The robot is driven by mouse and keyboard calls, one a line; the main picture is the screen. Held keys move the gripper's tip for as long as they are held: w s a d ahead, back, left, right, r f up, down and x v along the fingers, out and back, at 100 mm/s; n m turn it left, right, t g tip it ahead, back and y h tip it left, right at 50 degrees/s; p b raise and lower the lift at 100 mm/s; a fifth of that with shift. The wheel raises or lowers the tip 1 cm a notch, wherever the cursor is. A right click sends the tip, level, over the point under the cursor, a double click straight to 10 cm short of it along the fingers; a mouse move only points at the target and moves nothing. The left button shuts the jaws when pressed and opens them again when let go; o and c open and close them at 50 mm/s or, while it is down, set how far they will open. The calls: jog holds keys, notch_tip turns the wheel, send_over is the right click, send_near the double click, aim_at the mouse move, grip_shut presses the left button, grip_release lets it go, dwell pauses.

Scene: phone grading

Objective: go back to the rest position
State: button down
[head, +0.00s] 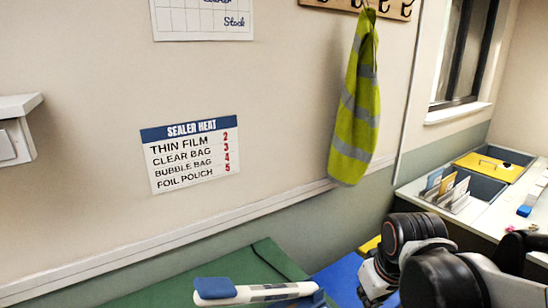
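My arm is at the lower right of the head view, with black joint housings and pale links.
A white sealer-like device with a blue end (215,288) lies at the front on the green surface (215,262). A blue surface (340,280) is beside my arm. A hi-vis vest (356,110) hangs on the wall.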

jog(key=s+r+m+t+b, duration=0.2)
jog(key=s+m+t, duration=0.1)
jog(key=s, duration=0.4)
jog(key=shift+s, duration=0.3)
jog(key=shift+r, duration=0.1)
dwell(0.7)
